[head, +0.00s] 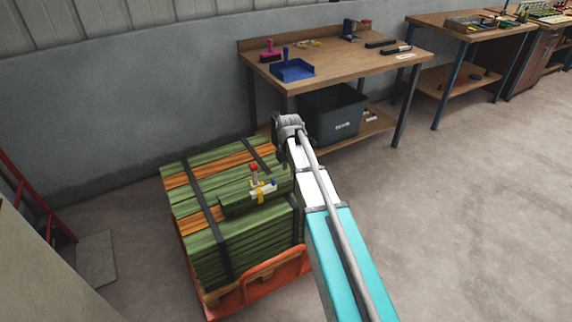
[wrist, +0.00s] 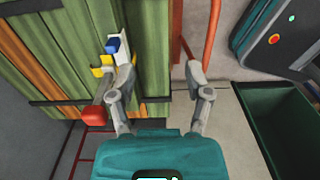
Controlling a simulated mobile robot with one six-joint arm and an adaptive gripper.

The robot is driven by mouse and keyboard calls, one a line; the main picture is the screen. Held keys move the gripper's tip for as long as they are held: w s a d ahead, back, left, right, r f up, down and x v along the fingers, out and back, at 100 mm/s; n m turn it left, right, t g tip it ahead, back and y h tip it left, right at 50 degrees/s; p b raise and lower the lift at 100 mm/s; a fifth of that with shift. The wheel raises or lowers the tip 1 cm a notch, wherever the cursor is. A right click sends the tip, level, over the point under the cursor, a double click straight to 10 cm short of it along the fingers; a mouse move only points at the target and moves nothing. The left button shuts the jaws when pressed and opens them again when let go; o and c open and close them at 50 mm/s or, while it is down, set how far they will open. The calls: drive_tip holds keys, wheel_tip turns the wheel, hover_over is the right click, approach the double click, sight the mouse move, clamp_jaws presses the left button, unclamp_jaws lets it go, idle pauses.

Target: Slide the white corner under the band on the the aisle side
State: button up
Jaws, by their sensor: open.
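A stack of green and orange boards (head: 205,190) is held by two black bands, a near one (head: 212,228) and a far one (head: 262,158). In the wrist view the white piece (wrist: 122,52) is just above my gripper's left finger, and a black band (wrist: 50,101) crosses the boards. My gripper (wrist: 159,76) is open over the stack's right edge, with nothing between its fingers. In the head view my arm hides it.
An orange cart (head: 268,275) carries the stack. Behind stands a workbench (head: 345,60) with a blue dustpan (head: 292,70) on top and a dark bin (head: 332,112) below. The concrete floor on the right is clear.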

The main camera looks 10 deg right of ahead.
drive_tip(key=s+r+p, duration=0.2)
drive_tip(key=s+r, duration=0.1)
drive_tip(key=s, duration=0.3)
drive_tip(key=shift+s+d+r+p, duration=0.15)
drive_tip(key=shift+p, duration=0.2)
idle(0.4)
drive_tip(key=s+a+m, duration=0.1)
drive_tip(key=s+m, duration=1.4)
drive_tip(key=m, duration=0.6)
wheel_tip(320, 180, up, 14)
drive_tip(key=p, duration=1.4)
